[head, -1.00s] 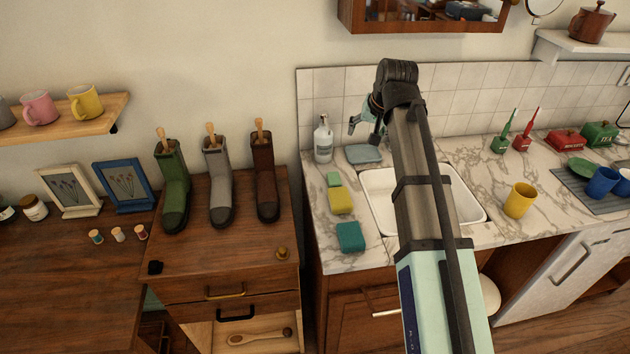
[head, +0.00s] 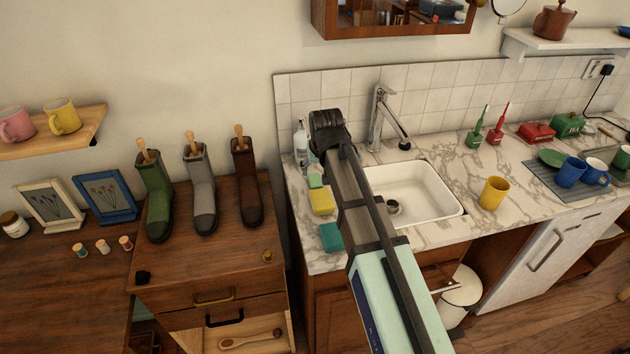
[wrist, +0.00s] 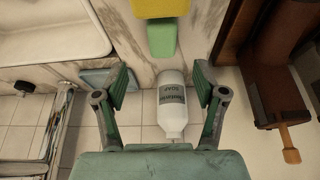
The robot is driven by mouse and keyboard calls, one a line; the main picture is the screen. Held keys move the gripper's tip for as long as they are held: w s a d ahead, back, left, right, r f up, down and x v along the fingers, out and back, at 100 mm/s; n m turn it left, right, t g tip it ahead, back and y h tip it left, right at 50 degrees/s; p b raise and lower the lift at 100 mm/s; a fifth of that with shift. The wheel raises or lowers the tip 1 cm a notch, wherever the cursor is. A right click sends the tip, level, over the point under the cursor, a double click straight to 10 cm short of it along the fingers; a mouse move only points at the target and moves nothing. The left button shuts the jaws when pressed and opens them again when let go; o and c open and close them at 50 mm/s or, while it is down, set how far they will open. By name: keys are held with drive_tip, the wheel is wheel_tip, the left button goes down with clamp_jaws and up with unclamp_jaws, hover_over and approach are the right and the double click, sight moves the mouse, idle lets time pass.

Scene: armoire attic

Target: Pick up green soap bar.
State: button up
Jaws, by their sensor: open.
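The green soap bar (head: 315,181) is a small light green block on the marble counter, left of the sink and behind a yellow sponge (head: 322,201). In the wrist view the green soap bar (wrist: 162,38) lies above and beyond the fingertips, touching or close to the yellow sponge (wrist: 160,8). My gripper (wrist: 160,72) is open, with nothing held between its fingers. In the wrist view a white soap bottle (wrist: 172,105) shows between the fingers, lower than the soap bar. In the head view my arm mostly hides the gripper.
The soap bottle (head: 300,142) stands by the tiled wall. A teal block (head: 331,237) lies at the counter's front left. The sink (head: 425,190) and its faucet (head: 378,118) are to the right. A wooden cabinet with boots (head: 246,185) stands left of the counter.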

sight(315, 181)
drive_tip(key=shift+s+p+x, duration=0.15)
drive_tip(key=shift+p+x, duration=0.35)
drive_tip(key=shift+x, duration=1.25)
drive_tip(key=shift+s+p+x, duration=0.1)
drive_tip(key=shift+p+x, duration=0.4)
drive_tip(key=shift+x, duration=1.3)
drive_tip(key=shift+a+f, duration=0.1)
drive_tip(key=c, duration=1.3)
